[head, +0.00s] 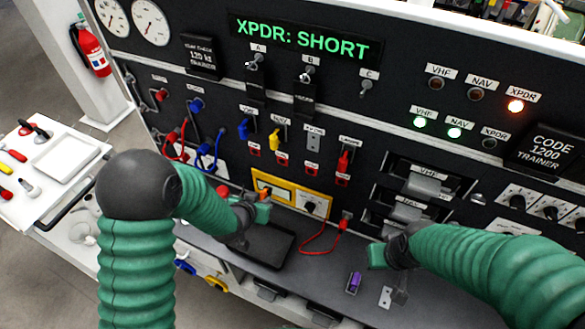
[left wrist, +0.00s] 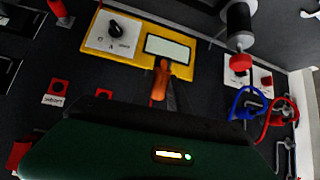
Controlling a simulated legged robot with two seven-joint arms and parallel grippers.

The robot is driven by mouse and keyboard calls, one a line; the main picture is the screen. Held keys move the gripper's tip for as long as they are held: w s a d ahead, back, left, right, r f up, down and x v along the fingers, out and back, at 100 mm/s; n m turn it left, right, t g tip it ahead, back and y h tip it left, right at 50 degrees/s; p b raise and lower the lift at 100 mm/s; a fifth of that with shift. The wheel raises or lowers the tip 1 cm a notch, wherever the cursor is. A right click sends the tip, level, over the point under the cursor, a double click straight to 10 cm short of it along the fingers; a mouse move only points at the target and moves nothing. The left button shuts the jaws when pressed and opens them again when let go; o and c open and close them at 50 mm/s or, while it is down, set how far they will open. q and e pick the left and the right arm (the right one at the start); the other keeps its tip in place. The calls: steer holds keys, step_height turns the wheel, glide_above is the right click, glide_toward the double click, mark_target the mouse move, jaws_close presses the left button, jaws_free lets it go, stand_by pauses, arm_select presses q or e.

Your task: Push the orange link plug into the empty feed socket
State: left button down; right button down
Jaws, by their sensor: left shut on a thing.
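My left gripper (head: 262,207) is in front of the panel's lower edge, beside the yellow-framed meter box. In the left wrist view it is shut on the orange link plug (left wrist: 160,80), which points toward that box. In the head view the plug is mostly hidden by the gripper. In the socket row, the XPDR position (head: 313,139) has a grey plate and no plug, between a yellow plug (head: 273,136) and a red plug (head: 343,162). I cannot tell whether this is the feed socket. My right gripper (head: 378,256) is over the shelf at right; its jaw opening is unclear.
The yellow-framed meter box (head: 318,198) stands against the panel, with a red lead (head: 322,240) at its right. A dark tray (head: 266,246), a purple piece (head: 354,283) and a grey plate (head: 385,297) lie on the shelf. Red and blue cables (head: 205,150) loop at left.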

arm_select(q)
steer(key=s+d+r+m+t+h+p, duration=0.15)
steer(key=d+r+t+h+p, duration=0.35)
steer(key=d+r+t, duration=0.65)
steer(key=w+r+g, duration=0.1)
steer(key=w+g, duration=0.1)
steer(key=w, duration=0.1)
steer(key=w+r+g, duration=0.1)
steer(key=g, duration=0.1)
steer(key=shift+w+d+r, duration=0.15)
steer(key=shift+w+r, duration=0.15)
steer(key=shift+r, duration=0.05)
steer(key=shift+y+b, duration=0.3)
steer(key=shift+b, duration=0.2)
steer(key=shift+w, duration=0.15)
